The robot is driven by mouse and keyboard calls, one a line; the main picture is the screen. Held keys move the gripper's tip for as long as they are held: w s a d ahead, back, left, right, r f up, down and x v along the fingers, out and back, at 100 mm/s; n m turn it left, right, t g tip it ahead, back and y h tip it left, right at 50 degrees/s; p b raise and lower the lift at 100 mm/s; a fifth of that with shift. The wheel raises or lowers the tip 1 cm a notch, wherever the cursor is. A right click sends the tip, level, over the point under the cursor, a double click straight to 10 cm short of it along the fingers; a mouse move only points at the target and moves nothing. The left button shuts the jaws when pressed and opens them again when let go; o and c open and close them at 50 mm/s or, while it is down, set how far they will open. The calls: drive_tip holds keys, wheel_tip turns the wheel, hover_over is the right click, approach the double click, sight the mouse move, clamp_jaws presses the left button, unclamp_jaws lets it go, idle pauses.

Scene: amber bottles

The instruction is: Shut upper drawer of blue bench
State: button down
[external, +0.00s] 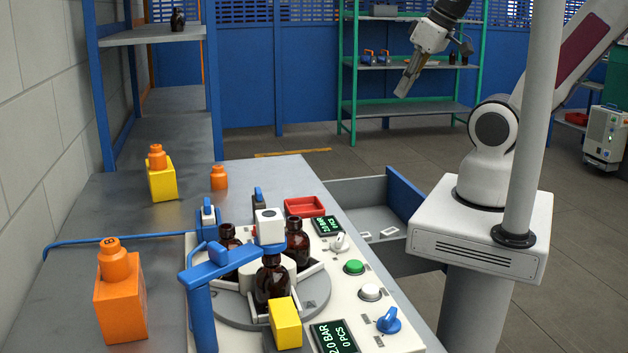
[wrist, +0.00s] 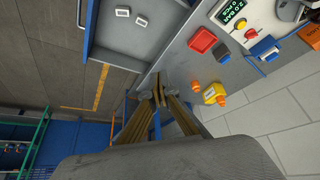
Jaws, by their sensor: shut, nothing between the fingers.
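The upper drawer (external: 345,197) of the bench is pulled out on the bench's right side. Its blue front panel (external: 405,194) faces my base. Two small white pieces lie on the drawer floor. In the wrist view the open drawer (wrist: 125,45) is at the top, left of the grey bench top (wrist: 178,72). My gripper (external: 402,92) is shut and empty, raised in the air and apart from the drawer. It also shows in the wrist view (wrist: 157,88). The lower part of the drawer is partly hidden by the bench.
The bench top carries a control panel with a green button (external: 354,267), a rotary fixture with amber bottles (external: 272,282), a red tray (external: 305,207), and orange and yellow blocks. A grey post (external: 535,130) stands beside my base. A green-framed shelf (external: 410,107) stands behind.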

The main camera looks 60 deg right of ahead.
drive_tip(key=w+d+f+m+g, duration=0.2)
drive_tip(key=d+f+m+g, duration=0.35)
drive_tip(key=d, duration=0.55)
drive_tip(key=m+y, duration=0.3)
drive_tip(key=m, duration=0.6)
hover_over(411, 185)
drive_tip(key=s+a, duration=0.1)
drive_tip(key=s, duration=0.3)
drive_tip(key=d+f+x, duration=0.1)
drive_tip(key=d+x, duration=0.2)
drive_tip(key=x, duration=0.9)
drive_tip(key=d+f+m+t, duration=0.3)
drive_tip(key=d+f+m, duration=0.8)
drive_tip(key=d+m, duration=0.1)
drive_tip(key=shift+w+d, duration=0.25)
drive_tip(key=shift+d, duration=0.2)
drive_tip(key=shift+a+f, duration=0.1)
drive_tip(key=shift+f, duration=0.15)
drive_tip(key=shift+w+a+f, duration=0.9)
drive_tip(key=shift+f, duration=0.6)
drive_tip(key=shift+w+a+f, duration=0.9)
drive_tip(key=shift+f, duration=0.6)
drive_tip(key=shift+w+a+f, duration=0.9)
drive_tip(key=shift+f, duration=0.6)
